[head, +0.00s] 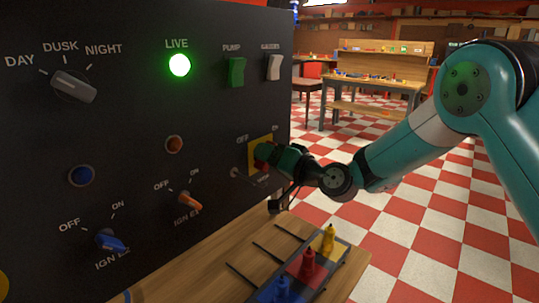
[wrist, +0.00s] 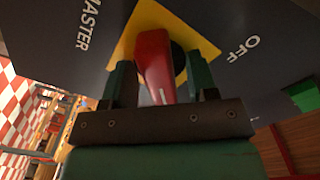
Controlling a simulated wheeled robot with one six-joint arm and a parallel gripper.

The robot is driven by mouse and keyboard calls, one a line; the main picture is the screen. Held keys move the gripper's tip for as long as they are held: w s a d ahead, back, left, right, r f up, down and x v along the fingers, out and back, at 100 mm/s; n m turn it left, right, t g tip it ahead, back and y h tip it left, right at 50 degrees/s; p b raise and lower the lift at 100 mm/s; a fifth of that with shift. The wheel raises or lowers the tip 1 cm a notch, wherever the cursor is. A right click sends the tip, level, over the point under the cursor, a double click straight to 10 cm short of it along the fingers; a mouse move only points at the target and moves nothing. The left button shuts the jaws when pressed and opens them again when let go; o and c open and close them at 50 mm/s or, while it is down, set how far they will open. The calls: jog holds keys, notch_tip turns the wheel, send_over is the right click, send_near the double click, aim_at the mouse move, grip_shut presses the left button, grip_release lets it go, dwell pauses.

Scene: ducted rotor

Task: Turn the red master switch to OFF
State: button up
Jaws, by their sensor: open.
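The red master switch (wrist: 155,62) stands on a yellow plate (wrist: 193,42) on the dark panel. In the wrist view its handle lies between the two green fingers of my gripper (wrist: 160,82). The fingers are open, one on each side, with a gap visible beside the handle. The words MASTER and OFF show beside the plate. In the head view my gripper (head: 268,160) is at the yellow plate (head: 256,145) and hides most of the switch. The green LIVE lamp (head: 179,65) is lit.
Left on the panel (head: 130,130) are a grey DAY/DUSK/NIGHT knob (head: 73,87), an orange IGN knob (head: 189,201) and a blue IGN knob (head: 110,241). Green PUMP (head: 236,72) and white (head: 274,67) rockers sit above my gripper. A tray (head: 347,257) with coloured pieces lies below.

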jog(key=c, duration=0.9)
jog(key=shift+f, duration=0.1)
jog(key=shift+f+n+b, duration=0.1)
jog(key=shift+n+b, duration=0.2)
jog(key=shift+b, duration=0.45)
jog(key=n+b, duration=0.1)
jog(key=b, duration=0.1)
jog(key=n+b, duration=0.1)
jog(key=b, duration=0.2)
jog(key=shift+f+n, duration=0.25)
jog(key=shift+n, duration=0.05)
jog(key=n+b, duration=0.5)
jog(key=b, duration=0.4)
jog(key=shift+b, duration=0.3)
jog(key=n+b, duration=0.5)
jog(key=b, duration=0.2)
jog(key=shift+n+b, duration=0.4)
jog(key=n+b, duration=0.3)
jog(key=b, duration=0.1)
jog(key=shift+r+n, duration=0.3)
jog(key=shift+n, duration=0.1)
